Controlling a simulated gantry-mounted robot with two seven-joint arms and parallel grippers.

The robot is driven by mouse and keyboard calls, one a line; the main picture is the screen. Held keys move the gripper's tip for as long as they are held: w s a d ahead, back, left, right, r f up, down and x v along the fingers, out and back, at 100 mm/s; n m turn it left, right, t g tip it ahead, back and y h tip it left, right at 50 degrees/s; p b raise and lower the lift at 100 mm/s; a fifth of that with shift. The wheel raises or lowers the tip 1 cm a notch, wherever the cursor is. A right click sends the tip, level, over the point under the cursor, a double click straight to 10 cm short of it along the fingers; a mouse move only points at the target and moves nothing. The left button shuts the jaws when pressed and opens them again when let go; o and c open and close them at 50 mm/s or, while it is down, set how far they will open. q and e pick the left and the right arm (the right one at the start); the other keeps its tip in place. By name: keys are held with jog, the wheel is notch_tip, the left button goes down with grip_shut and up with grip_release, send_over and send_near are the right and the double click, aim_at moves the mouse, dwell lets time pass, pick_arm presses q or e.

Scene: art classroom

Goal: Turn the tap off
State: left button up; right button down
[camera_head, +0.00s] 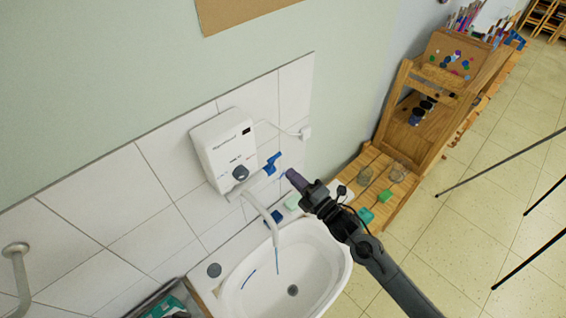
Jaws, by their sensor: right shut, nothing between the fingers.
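The tap (260,207) has a curved white spout below a white wall-mounted heater (224,150), over the white sink (339,262). Its blue handle (272,163) sticks out to the right of the heater's lower part. A thin bluish stream of water (277,258) runs from the spout toward the basin. My right gripper (290,174) is shut and empty, its fingertips just right of and slightly below the blue handle, with a small gap in the picture; I cannot tell whether they touch. My left gripper is not in view.
A wooden shelf (372,172) with glass jars and green sponges stands right of the sink. A bar of soap (293,201) and a blue item lie by the sink's back edge. A metal wall rail (17,262) is at lower left. Tiled floor is open at right.

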aim_at(271, 165)
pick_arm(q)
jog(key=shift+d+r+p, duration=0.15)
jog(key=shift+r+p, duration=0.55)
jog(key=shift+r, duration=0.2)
pick_arm(e)
jog(key=shift+x, duration=2.45)
